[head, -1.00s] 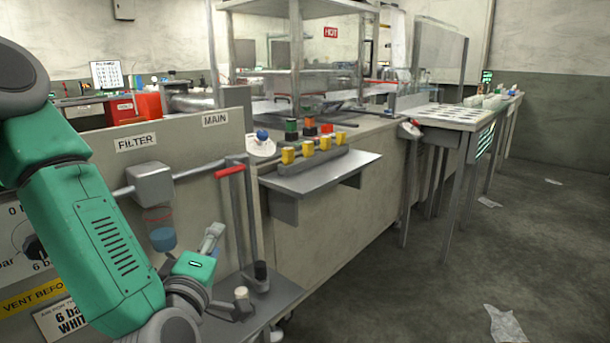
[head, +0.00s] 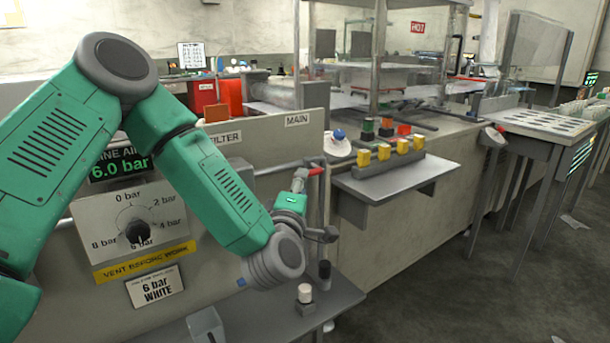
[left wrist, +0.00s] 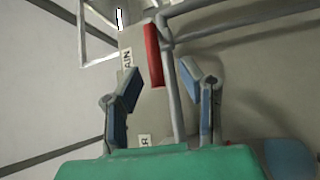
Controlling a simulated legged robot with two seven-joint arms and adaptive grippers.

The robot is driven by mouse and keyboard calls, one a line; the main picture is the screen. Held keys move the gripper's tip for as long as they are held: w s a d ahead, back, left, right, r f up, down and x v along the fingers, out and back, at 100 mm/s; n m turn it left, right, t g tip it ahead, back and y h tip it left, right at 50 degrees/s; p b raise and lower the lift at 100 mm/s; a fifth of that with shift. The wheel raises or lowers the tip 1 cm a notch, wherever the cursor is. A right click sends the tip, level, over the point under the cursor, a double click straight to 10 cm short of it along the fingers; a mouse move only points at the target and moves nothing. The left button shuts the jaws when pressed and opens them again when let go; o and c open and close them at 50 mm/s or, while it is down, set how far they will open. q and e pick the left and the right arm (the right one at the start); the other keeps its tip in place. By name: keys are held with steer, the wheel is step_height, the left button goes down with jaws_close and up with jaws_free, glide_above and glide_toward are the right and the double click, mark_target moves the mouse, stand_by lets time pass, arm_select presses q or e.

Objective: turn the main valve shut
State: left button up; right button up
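The main valve's red lever (head: 316,171) is on the grey pipework below the MAIN label (head: 297,119). Only a short red piece shows in the head view, right beside my left gripper (head: 314,206). In the left wrist view the red lever (left wrist: 153,55) lies ahead of the fingertips, in line with the gap between them. My left gripper (left wrist: 161,78) is open, with two blue-padded fingers apart and nothing between the pads. Part of the valve is hidden behind the gripper in the head view. My right gripper is not in view.
A pressure dial (head: 138,230) and a green LINE AIR display (head: 119,168) are on the panel at left. A low shelf (head: 338,297) with small knobs is below the gripper. A grey ledge (head: 385,181) with yellow blocks juts out right of the valve.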

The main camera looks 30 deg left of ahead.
arm_select(q)
steer(key=x, duration=0.2)
steer(key=shift+w, duration=0.35)
steer(key=shift+w+d+r, duration=0.1)
steer(key=shift+w+r, duration=0.15)
steer(key=shift+w, duration=0.35)
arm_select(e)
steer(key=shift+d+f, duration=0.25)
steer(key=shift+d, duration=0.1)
arm_select(q)
steer(key=shift+a, duration=0.3)
jaws_close()
steer(key=shift+f, duration=0.1)
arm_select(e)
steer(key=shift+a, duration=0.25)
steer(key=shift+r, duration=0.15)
